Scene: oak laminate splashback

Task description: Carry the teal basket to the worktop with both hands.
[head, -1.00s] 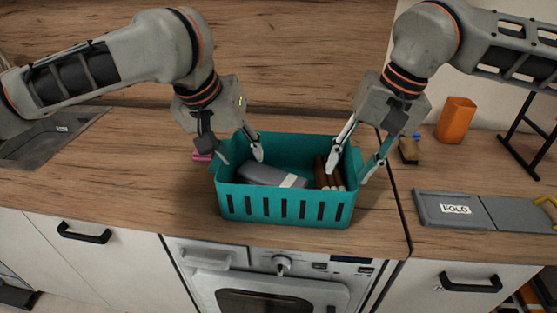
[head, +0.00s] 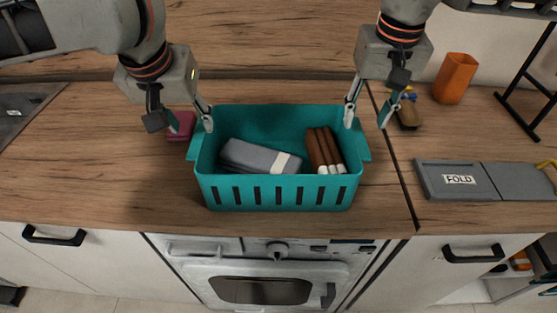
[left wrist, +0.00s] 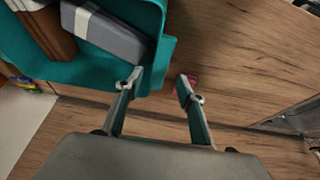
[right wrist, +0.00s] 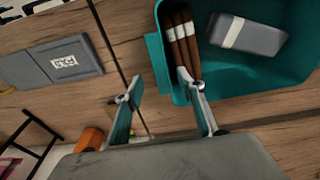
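The teal basket (head: 280,195) stands upright on the wooden worktop (head: 110,180), above the oven. Inside it lie a grey case with a white band (head: 258,157) and brown sticks with white ends (head: 322,150). My left gripper (head: 182,122) is open and empty just beyond the basket's left side; in the left wrist view its fingers (left wrist: 160,85) are spread beside the rim. My right gripper (head: 368,115) is open above the basket's right rear corner, and in the right wrist view its fingers (right wrist: 157,88) are apart near the rim. Neither grips the basket.
A pink item (head: 180,127) lies behind the left gripper. At right are a grey folding board marked FOLD (head: 458,180), an orange cup (head: 454,78), a brown item (head: 408,113) and a black stand (head: 530,90). A sink (head: 20,105) is at far left.

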